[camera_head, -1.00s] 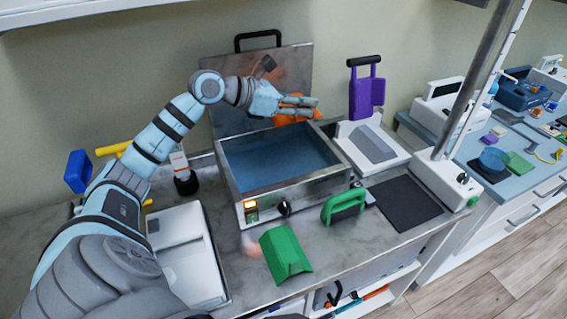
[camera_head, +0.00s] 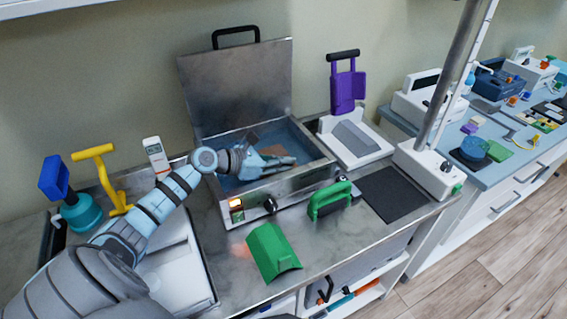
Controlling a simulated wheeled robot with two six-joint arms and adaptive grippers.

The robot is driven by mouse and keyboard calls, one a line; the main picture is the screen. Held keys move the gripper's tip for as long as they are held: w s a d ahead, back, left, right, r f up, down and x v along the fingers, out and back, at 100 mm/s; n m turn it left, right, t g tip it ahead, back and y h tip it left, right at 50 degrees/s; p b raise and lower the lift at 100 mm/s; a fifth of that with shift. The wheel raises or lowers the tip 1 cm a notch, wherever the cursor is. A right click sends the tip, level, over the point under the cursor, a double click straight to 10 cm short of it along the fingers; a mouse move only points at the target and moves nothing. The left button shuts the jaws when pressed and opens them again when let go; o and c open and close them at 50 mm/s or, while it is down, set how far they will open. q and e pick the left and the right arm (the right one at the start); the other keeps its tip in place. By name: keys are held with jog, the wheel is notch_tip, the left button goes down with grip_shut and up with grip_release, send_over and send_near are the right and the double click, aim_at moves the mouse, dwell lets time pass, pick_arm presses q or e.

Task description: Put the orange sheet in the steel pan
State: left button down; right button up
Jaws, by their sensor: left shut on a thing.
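The steel pan (camera_head: 308,180) stands on the counter with its lid (camera_head: 240,88) raised behind it and blue liquid inside. My left gripper (camera_head: 287,161) reaches over the pan's front wall, low inside the pan, and is shut on the orange sheet (camera_head: 271,150). Only a small part of the sheet shows, just behind the gripper, within the pan's walls. The gripper and wrist hide the rest of it. I cannot tell whether the sheet touches the pan's floor. My right gripper is not in view.
A green curved sheet (camera_head: 271,252) and a green-handled tool (camera_head: 329,201) lie in front of the pan. A white device (camera_head: 353,143) with a purple handled piece (camera_head: 347,90) stands at right. A dark mat (camera_head: 393,196) and a metal pole (camera_head: 452,75) are further right.

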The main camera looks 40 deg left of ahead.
pick_arm(q)
jog(key=shift+f, duration=0.2)
jog(key=c, duration=1.8)
grip_release()
